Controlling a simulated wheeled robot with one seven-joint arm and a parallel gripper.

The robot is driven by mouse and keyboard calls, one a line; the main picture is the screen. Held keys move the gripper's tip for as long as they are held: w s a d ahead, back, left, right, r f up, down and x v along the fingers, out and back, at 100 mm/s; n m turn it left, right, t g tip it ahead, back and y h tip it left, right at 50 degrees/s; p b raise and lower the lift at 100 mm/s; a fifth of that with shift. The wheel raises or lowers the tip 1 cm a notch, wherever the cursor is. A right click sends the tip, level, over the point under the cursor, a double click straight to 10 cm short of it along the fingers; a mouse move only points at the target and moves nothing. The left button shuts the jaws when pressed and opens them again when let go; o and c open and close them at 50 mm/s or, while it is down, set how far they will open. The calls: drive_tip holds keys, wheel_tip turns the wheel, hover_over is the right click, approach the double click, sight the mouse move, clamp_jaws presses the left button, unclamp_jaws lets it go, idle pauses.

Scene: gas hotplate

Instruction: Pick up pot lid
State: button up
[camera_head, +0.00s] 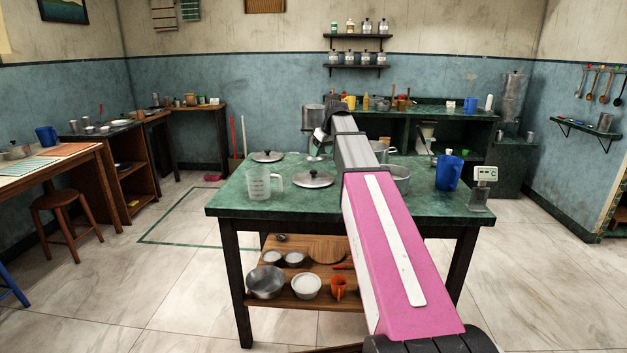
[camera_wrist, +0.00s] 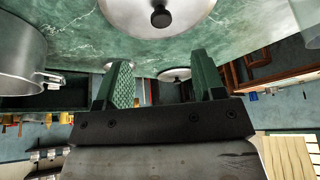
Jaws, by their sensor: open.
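Two round metal pot lids with dark knobs lie on the green table (camera_head: 235,192): a nearer one (camera_head: 314,180) in the middle and a farther one (camera_head: 267,156) at the back left. In the wrist view a large lid (camera_wrist: 185,22) shows at the top edge, partly cut off, with its black knob visible. A smaller-looking lid (camera_wrist: 175,74) shows between the fingers. My gripper (camera_head: 318,145) is above the table behind the nearer lid, partly hidden by my arm. In the wrist view its green fingers (camera_wrist: 160,62) are apart, with nothing held between them.
A clear measuring jug (camera_head: 260,183) stands left of the nearer lid. A metal pot (camera_head: 399,178) stands right of my arm, with a blue jug (camera_head: 449,173) and a scale (camera_head: 482,188) farther right. Bowls sit on the shelf below.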

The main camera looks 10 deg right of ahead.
sight(314, 171)
drive_tip(key=shift+n, duration=0.3)
drive_tip(key=x, duration=1.1)
drive_tip(key=shift+a+r, duration=0.1)
drive_tip(key=c, duration=1)
